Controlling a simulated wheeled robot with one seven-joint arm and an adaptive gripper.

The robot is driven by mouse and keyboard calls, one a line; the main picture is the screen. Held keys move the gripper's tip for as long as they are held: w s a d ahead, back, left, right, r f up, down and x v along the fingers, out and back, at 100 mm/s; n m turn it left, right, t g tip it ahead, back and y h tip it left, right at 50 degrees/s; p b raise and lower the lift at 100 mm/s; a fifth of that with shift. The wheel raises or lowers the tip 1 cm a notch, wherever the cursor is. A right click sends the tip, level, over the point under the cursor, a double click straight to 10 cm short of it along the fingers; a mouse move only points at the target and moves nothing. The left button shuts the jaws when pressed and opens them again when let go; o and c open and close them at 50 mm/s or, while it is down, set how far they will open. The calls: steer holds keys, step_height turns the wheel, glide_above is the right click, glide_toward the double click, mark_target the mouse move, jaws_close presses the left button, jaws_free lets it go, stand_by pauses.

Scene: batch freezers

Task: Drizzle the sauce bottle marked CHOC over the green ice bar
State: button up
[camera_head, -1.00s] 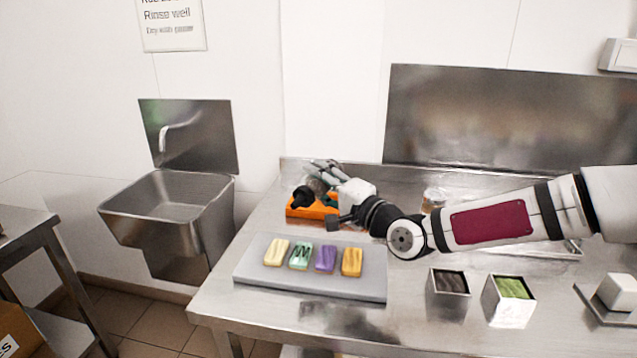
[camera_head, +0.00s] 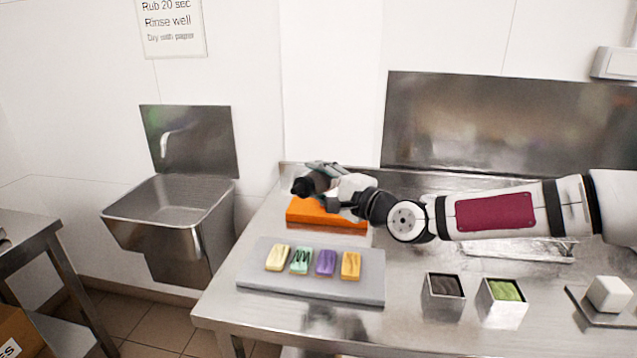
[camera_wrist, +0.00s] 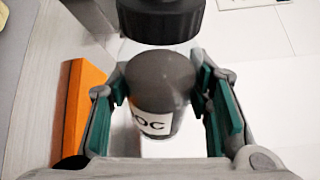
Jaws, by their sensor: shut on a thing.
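My gripper (camera_head: 318,182) is shut on the sauce bottle (camera_wrist: 163,85), seen between the fingers in the wrist view. Its dark body has a white label reading "OC", the rest cut off, and a broad black cap. In the head view the dark end of the bottle (camera_head: 302,187) points left, above the orange holder, so the bottle looks tilted. The green ice bar (camera_head: 301,261) lies on the grey slab (camera_head: 310,290), second from left, with dark zigzag lines on top. The bottle is behind and above the bars, not over the green one.
The orange holder (camera_head: 345,222) stands behind the slab and also shows in the wrist view (camera_wrist: 80,110). Cream, purple and orange bars flank the green one. Two square tins (camera_head: 443,297) and a white block (camera_head: 608,293) stand right. A sink (camera_head: 175,205) is left.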

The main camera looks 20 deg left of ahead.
steer(key=shift+r+m+g+h+p, duration=0.3)
steer(key=shift+r+m+p, duration=0.45)
steer(key=shift+r+m, duration=0.45)
steer(key=shift+f, duration=0.15)
steer(key=shift+r+m+p, duration=0.3)
steer(key=shift+m+p, duration=0.05)
steer(key=shift+m, duration=0.05)
steer(key=shift+r+m+g+h+p, duration=0.15)
steer(key=shift+r+m+g+p, duration=0.15)
steer(key=shift+r+m+p, duration=0.3)
steer(key=shift+r+m+g+h+p, duration=0.15)
steer(key=shift+r+m+g+p, duration=0.25)
steer(key=shift+m, duration=0.4)
steer(key=shift+r+m+g+p, duration=0.25)
steer(key=shift+m+g+p, duration=0.1)
steer(key=shift+m+p, duration=0.3)
steer(key=shift+r+m+g+p, duration=0.2)
steer(key=shift+m+g+p, duration=0.2)
steer(key=shift+m, duration=0.45)
steer(key=m+g, duration=0.1)
steer(key=r+m+p, duration=0.1)
steer(key=m, duration=0.1)
steer(key=shift+m+g, duration=0.3)
steer(key=shift+g, duration=0.05)
